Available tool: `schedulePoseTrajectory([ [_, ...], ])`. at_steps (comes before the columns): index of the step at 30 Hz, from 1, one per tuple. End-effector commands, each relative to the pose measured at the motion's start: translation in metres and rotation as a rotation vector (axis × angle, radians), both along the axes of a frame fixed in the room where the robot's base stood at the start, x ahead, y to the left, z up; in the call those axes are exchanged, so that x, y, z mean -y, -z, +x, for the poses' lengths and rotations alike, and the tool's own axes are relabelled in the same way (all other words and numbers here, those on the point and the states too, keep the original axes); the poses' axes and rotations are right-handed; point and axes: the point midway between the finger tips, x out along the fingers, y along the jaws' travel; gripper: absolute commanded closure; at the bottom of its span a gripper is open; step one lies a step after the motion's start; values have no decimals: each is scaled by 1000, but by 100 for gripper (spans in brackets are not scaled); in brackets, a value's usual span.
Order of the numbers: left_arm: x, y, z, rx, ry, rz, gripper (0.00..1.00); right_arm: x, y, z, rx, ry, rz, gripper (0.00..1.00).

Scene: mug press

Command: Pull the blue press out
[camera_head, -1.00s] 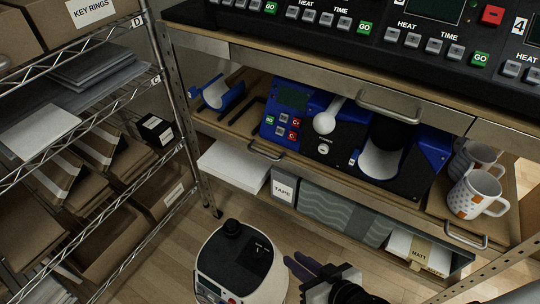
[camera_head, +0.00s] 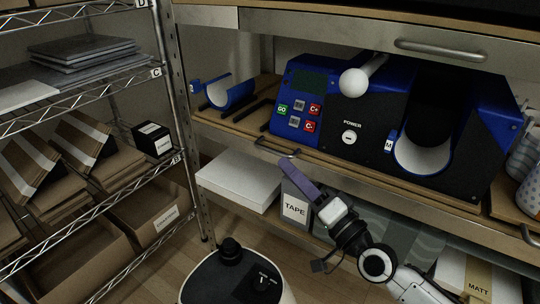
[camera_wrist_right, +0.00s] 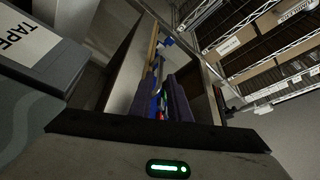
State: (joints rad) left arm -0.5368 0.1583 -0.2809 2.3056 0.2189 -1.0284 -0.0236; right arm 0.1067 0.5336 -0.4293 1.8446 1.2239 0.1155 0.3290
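The blue press (camera_head: 320,118) is a blue and black machine with a small screen, green and red buttons, a white ball-ended lever (camera_head: 355,82) and a curved white-lined cradle (camera_head: 424,158). It sits on the wooden shelf (camera_head: 236,125) under the bench. A metal handle (camera_head: 275,149) is on that shelf's front edge, below the buttons. My right gripper (camera_head: 289,163) is in front of the shelf, just below this handle, touching nothing that I can make out. In the right wrist view its dark purple fingers (camera_wrist_right: 163,98) stand slightly apart with nothing held. My left gripper is not in view.
A loose blue cradle (camera_head: 232,93) lies left of the press; mugs (camera_head: 530,190) stand right. Below are a white stack (camera_head: 240,180) and a TAPE box (camera_head: 296,206). A wire rack (camera_head: 180,150) stands left. A drawer handle (camera_head: 450,50) is above.

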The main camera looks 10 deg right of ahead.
Motion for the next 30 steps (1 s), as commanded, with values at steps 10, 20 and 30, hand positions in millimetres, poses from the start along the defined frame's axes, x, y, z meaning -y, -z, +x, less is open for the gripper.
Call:
schedulePoseTrajectory([
  [10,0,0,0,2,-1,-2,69,-26,-14,56,1,-1,0,84],
  [20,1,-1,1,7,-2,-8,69,-34,-17,71,0,-1,-1,84],
  [30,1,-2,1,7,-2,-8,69,-33,-17,71,-1,0,-2,100],
])
